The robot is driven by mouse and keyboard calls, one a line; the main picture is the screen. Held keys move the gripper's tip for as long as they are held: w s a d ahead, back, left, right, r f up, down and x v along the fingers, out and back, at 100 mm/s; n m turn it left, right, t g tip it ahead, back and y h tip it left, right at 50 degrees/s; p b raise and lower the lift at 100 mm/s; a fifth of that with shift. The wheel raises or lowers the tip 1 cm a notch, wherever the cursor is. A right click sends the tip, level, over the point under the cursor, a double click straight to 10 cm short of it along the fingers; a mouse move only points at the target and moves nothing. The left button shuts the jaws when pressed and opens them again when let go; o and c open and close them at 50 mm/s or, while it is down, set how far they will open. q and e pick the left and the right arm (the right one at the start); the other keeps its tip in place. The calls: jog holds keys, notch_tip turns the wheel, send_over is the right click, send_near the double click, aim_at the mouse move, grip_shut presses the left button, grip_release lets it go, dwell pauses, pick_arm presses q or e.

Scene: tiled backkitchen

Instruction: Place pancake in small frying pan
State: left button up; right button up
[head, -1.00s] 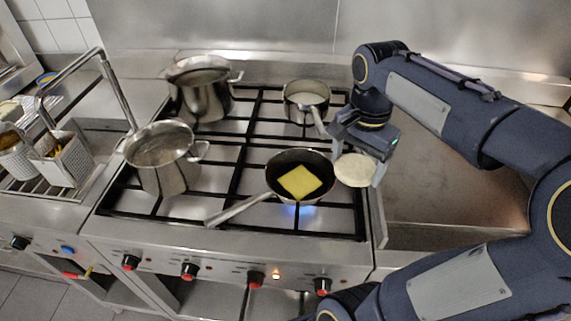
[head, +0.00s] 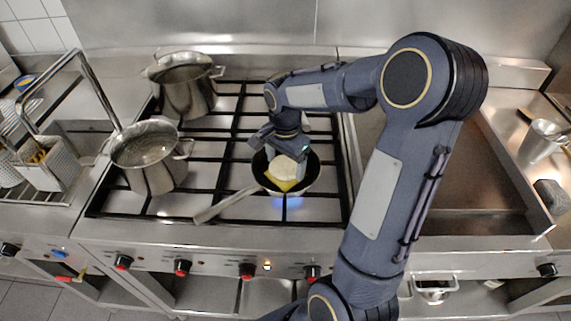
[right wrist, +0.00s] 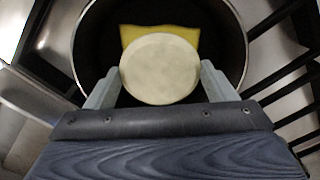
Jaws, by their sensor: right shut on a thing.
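The small frying pan (head: 309,178) sits on the stove over a blue flame, its handle pointing to the lower left. A yellow square slice (head: 281,184) lies in it, partly hidden by the pancake. The round pale pancake (head: 286,167) is over the pan's inside. My right gripper (head: 283,152) is above the pan, shut on the pancake. In the right wrist view the pancake (right wrist: 160,69) is between the two fingers, in front of the yellow slice (right wrist: 130,34) and within the pan rim (right wrist: 243,50). Whether it touches the slice I cannot tell. My left gripper is out of view.
Two tall steel pots, one at the back (head: 188,92) and one at the front left (head: 150,160), stand on the stove. A flat steel griddle (head: 470,170) lies to the right, partly behind my right arm.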

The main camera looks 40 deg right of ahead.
aim_at(285, 166)
jog(key=shift+f, duration=0.65)
jog(key=shift+f, duration=0.1)
jog(key=shift+f, duration=0.15)
jog(key=o, duration=1)
notch_tip(285, 166, up, 12)
jog(key=s+a+n+t+y, duration=0.1)
jog(key=s+a+n+t, duration=0.1)
jog(key=s+a+n, duration=0.2)
jog(key=s+a+f+n+t+y, duration=0.1)
jog(key=s+a+n, duration=0.4)
jog(key=s, duration=0.2)
jog(key=s+a+f+n+t+y, duration=0.1)
jog(key=s+a+n+t, duration=0.1)
jog(key=s+a+n, duration=0.2)
jog(key=shift+s+a+f+n+t+y, duration=0.15)
jog(key=shift+s+n+y, duration=0.1)
jog(key=shift+s, duration=0.3)
jog(key=shift+s+a+f+n+t+y, duration=0.15)
jog(key=shift+s+n, duration=0.1)
jog(key=shift+s, duration=0.3)
